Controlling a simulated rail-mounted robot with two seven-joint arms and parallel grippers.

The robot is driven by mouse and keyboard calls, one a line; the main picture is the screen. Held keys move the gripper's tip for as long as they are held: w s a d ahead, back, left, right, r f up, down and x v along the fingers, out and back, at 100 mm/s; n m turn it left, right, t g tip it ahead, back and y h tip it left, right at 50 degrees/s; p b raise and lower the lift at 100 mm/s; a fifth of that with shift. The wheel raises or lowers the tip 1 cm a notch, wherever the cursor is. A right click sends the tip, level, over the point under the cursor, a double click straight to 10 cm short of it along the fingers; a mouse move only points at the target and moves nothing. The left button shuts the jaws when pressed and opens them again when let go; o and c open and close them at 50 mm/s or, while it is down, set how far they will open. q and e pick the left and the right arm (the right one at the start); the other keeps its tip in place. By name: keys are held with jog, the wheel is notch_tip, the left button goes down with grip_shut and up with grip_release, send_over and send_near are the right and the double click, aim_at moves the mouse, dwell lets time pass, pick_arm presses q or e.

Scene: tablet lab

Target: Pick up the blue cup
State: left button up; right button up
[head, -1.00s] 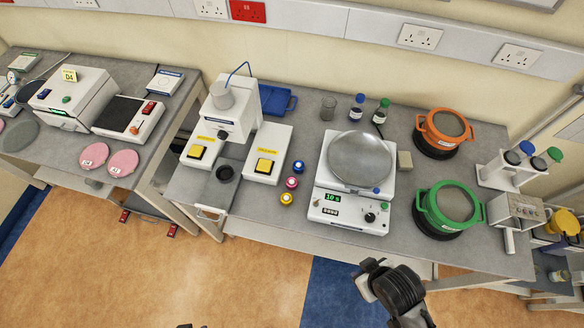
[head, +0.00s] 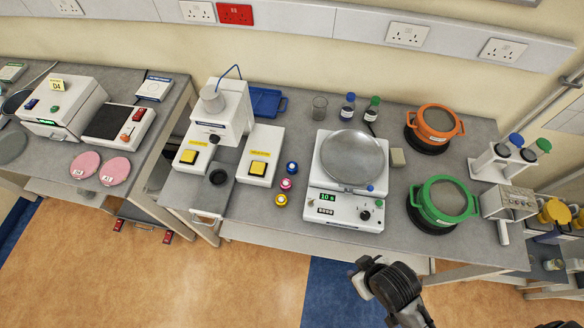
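A small round blue-topped piece (head: 292,168), the closest match to the blue cup, stands on the grey bench (head: 330,215) between the yellow-button station and the balance. A pink one (head: 286,184) and a yellow one (head: 281,200) stand in a row in front of it. It is too small to tell whether it is hollow. My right arm reaches in from the bottom, and its dark end with the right gripper (head: 366,277) is in front of the bench edge, well apart from the blue piece. Its fingers cannot be made out. My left gripper is out of view.
A balance with a round metal pan (head: 353,157) stands right of the small pieces. A white press (head: 222,120) and yellow-button boxes (head: 259,166) stand left. Orange (head: 435,123) and green (head: 444,200) pots are at the right. Blue- and green-capped bottles (head: 348,106) stand behind the balance.

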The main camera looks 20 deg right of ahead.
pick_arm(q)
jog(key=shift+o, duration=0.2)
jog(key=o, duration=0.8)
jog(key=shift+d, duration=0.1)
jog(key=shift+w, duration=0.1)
